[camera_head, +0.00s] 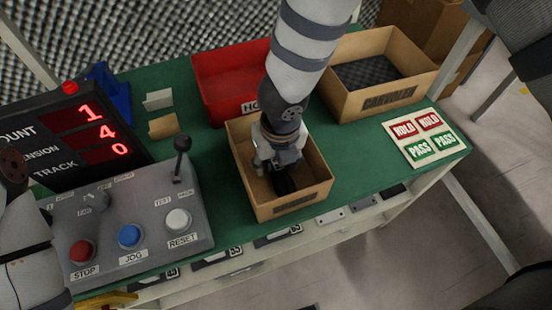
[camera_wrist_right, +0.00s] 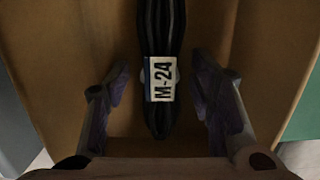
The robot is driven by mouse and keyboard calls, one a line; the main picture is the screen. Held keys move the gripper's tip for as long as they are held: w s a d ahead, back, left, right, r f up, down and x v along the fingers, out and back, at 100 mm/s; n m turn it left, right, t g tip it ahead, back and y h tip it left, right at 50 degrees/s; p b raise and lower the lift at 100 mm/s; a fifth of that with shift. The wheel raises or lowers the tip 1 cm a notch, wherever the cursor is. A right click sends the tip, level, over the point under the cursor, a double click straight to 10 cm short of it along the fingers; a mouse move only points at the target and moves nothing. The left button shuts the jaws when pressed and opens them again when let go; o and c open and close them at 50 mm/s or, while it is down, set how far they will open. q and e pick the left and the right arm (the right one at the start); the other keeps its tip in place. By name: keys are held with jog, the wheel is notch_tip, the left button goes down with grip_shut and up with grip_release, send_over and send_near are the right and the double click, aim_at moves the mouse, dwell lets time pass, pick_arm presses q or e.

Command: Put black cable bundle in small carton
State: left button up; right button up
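In the right wrist view the black cable bundle (camera_wrist_right: 162,30) with a white "M-24" label lies over the cardboard floor. My right gripper's two fingers (camera_wrist_right: 163,98) stand on either side of the bundle, with a visible gap on both sides. In the head view the gripper hides most of the bundle. My left arm shows at the left edge, but its gripper is not visible.
A red "HOLD" bin (camera_head: 222,75) stands behind the small carton, and a larger labelled carton (camera_head: 408,79) at the back right. A HOLD/PASS card (camera_head: 424,137) lies right. A control box (camera_head: 130,222) with buttons and lever and a red-digit display (camera_head: 80,130) stand left.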

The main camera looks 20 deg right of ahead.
aim_at(279, 169)
jog(key=shift+r, duration=0.1)
pick_arm(q)
jog(key=shift+t, duration=0.6)
jog(key=w+r+p, duration=0.3)
jog(key=shift+w+r, duration=0.15)
jog(key=shift+r, duration=0.1)
pick_arm(e)
notch_tip(279, 169, up, 12)
jog(key=s, duration=0.1)
jog(key=shift+s, duration=0.25)
